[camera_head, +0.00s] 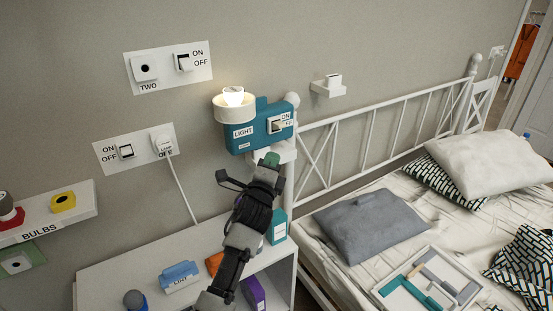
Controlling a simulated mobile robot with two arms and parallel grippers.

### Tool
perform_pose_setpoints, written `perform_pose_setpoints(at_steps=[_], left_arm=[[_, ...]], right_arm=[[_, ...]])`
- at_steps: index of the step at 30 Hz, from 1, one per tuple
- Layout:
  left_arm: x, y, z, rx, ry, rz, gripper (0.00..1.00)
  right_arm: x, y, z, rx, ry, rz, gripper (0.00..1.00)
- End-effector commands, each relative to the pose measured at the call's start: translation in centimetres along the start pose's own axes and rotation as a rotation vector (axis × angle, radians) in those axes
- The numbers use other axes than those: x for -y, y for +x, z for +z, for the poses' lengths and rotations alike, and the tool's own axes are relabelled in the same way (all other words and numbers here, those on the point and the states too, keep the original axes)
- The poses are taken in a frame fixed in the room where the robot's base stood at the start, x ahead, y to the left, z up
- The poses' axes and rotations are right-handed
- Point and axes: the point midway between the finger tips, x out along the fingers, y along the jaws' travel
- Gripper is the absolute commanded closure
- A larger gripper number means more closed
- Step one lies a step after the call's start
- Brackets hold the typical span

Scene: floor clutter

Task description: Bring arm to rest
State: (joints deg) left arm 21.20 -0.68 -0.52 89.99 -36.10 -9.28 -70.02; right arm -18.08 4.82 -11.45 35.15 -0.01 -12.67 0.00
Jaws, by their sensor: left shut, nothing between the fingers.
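My left arm rises from the bottom of the head view. Its gripper (270,160) is shut and empty, just below the teal lamp box (262,138) marked LIGHT. From this view I cannot tell whether the fingertips touch the box. The box carries a white switch (278,125) marked ON at its right. A glowing bulb (233,96) sits in a round cream holder (234,110) at its upper left. My right gripper is not in view.
A white shelf unit (120,276) with boxes and bottles stands below my arm. Wall plates with switches (168,67) and a BULBS shelf (60,225) are at the left. A bed with a white metal frame (385,130), pillows and a tray (388,296) fills the right.

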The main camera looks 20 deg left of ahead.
Motion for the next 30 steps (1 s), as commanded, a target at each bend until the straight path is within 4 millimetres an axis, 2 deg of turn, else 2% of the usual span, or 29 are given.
perform_pose_setpoints(at_steps=[5,12,17,20,23,26,27,30], left_arm=[[-0.2,-0.1,0.2,0.0,0.0,0.0,1.0],[-0.2,-0.1,0.2,0.0,0.0,0.0,1.0],[-0.3,-0.1,0.2,-0.001,0.0,0.0,1.0],[-1.4,-0.4,-0.2,-0.01,-0.019,0.024,1.0],[-5.1,-1.5,-1.4,-0.036,-0.087,0.101,1.0],[-11.0,-4.0,-3.2,-0.065,-0.201,0.231,1.0],[-13.7,-5.4,-4.0,-0.073,-0.256,0.293,1.0],[-20.0,-9.5,-5.9,-0.076,-0.392,0.449,1.0]], right_arm=[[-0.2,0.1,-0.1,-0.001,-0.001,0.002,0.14],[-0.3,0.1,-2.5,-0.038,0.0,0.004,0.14],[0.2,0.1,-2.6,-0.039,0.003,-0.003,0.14],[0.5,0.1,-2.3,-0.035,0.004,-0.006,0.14],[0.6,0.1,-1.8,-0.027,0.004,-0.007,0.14],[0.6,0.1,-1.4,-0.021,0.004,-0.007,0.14],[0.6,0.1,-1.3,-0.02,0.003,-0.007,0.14],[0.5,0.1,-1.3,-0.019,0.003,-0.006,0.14]])
